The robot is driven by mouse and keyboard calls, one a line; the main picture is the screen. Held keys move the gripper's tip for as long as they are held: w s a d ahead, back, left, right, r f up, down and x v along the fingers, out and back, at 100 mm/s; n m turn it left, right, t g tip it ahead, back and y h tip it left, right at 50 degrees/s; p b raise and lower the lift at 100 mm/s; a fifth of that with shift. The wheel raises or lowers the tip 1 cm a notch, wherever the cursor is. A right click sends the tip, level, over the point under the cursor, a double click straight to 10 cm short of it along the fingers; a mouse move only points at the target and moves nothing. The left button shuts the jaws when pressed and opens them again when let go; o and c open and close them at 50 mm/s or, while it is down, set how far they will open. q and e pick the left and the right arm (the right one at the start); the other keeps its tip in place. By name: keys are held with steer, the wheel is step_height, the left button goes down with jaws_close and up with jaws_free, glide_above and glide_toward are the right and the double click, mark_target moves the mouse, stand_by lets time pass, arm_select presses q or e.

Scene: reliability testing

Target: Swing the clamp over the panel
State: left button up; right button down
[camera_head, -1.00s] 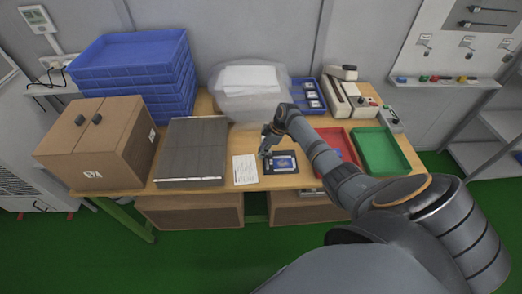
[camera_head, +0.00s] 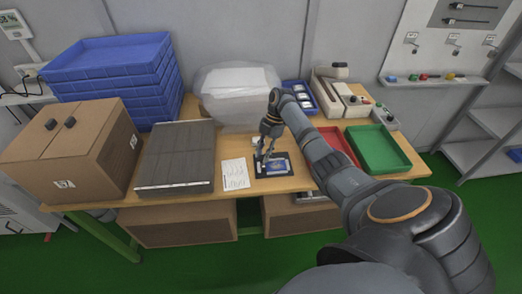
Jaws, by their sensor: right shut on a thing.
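The panel (camera_head: 278,167) is a small blue plate lying in a dark fixture (camera_head: 259,174) on the wooden table, near its front edge. My right gripper (camera_head: 262,156) points down at the left rear edge of the fixture. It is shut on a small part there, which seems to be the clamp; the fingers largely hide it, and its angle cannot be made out. A small pale piece shows just behind the fixture. My left gripper is not in view.
A white paper sheet (camera_head: 234,173) lies left of the fixture. A grey slatted block (camera_head: 176,157), a cardboard box (camera_head: 62,185) and stacked blue crates (camera_head: 108,62) stand further left. A red tray (camera_head: 336,143) and a green tray (camera_head: 377,150) lie to the right. A clear bag (camera_head: 213,100) sits behind.

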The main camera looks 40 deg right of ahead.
steer(key=shift+d+n+b, duration=0.2)
steer(key=shift+n+b, duration=0.1)
steer(key=shift+n, duration=0.1)
stand_by(0.3)
steer(key=c, duration=1.1)
jaws_free()
steer(key=shift+r, duration=0.1)
steer(key=v, duration=0.7)
steer(key=shift+d+r, duration=0.1)
